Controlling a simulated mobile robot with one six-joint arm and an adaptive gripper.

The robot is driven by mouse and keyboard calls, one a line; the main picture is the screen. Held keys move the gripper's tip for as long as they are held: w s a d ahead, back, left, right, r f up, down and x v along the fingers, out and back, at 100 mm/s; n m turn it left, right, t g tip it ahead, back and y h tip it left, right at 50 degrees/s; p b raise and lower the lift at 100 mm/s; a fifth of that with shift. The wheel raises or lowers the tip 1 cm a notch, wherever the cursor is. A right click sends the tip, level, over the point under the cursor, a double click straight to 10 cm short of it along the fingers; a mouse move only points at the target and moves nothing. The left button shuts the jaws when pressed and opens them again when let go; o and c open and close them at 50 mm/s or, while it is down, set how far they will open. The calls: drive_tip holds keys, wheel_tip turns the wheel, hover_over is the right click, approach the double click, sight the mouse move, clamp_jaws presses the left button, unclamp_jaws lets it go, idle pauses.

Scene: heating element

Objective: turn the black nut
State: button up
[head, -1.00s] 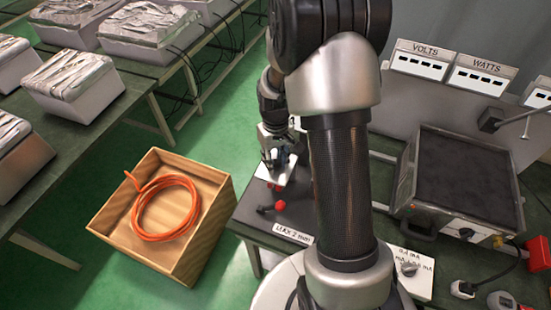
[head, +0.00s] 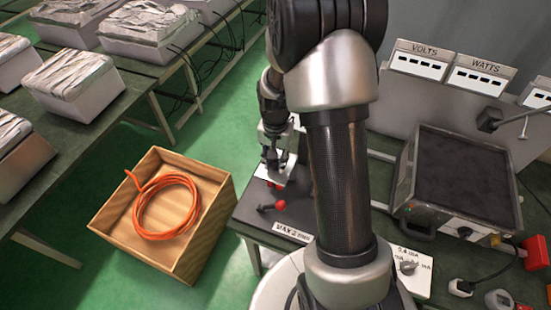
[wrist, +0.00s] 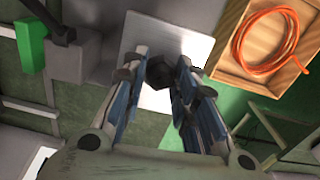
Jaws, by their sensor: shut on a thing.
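The black nut (wrist: 160,71) is a dark, faceted piece between the fingertips of my gripper (wrist: 160,77) in the wrist view. The fingers have blue inner sides and are shut on it. Behind the nut lies a pale metal plate (wrist: 187,42). In the head view my gripper (head: 271,163) points down at the light plate (head: 275,176) on the small dark table. The nut itself cannot be made out there.
A red ball knob (head: 279,204) is on the dark table (head: 247,220), close below the plate. A wooden box (head: 215,222) with an orange coil (head: 166,207) stands to its left. My arm hides the table's right part. A sand-filled tray (head: 408,185) stands further right.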

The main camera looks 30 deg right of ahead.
sight(275, 162)
drive_tip(key=shift+m, duration=0.4)
drive_tip(key=o, duration=1)
drive_tip(key=shift+o, duration=0.2)
drive_tip(key=shift+r, duration=0.1)
wheel_tip(275, 162, up, 12)
idle(0.4)
